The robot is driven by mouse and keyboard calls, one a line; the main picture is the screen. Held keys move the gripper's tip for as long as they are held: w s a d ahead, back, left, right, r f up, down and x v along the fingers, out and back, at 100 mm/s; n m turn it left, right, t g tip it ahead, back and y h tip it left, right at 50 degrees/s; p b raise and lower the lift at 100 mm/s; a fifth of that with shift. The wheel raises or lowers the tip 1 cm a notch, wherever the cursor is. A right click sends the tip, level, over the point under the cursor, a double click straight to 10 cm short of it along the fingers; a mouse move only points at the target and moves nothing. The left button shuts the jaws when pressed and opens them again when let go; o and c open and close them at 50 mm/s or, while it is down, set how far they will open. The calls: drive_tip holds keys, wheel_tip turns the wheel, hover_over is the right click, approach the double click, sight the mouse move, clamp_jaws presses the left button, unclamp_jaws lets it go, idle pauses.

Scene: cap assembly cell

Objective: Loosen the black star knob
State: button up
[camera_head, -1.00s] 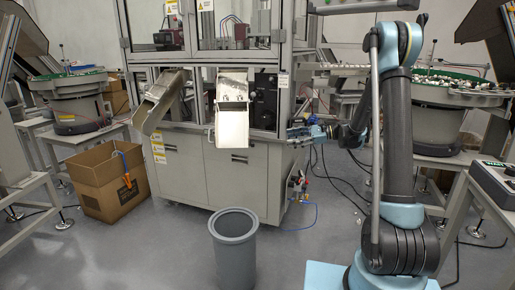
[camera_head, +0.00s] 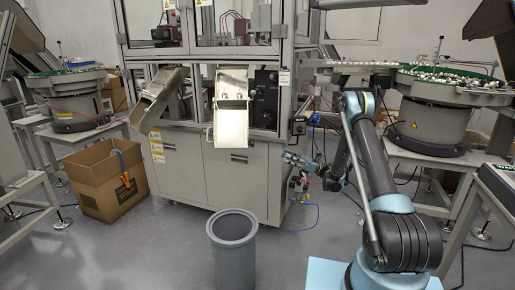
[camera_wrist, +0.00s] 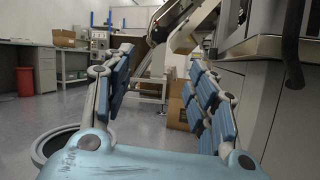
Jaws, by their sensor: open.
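I cannot clearly pick out the black star knob in either view. The machine's black front panel (camera_head: 265,97) bears small dark round parts, too small to identify. My gripper (camera_head: 291,157) is low in front of the machine's right corner, below and right of that panel and apart from it. In the wrist view my gripper (camera_wrist: 160,62) has its two blue-padded fingers spread wide, with nothing between them.
The machine cabinet (camera_head: 210,176) stands close to my gripper. Red and blue fittings (camera_head: 301,184) are at its lower right. A grey bin (camera_head: 232,250) stands in front; a cardboard box (camera_head: 108,180) is at left. A metal chute (camera_head: 231,118) juts out. Floor between is clear.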

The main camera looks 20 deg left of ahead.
approach(252, 143)
drive_tip(key=a+r, duration=0.1)
drive_tip(key=a, duration=0.6)
drive_tip(key=shift+r, duration=0.2)
drive_tip(key=shift+w, duration=0.1)
drive_tip(key=c, duration=1)
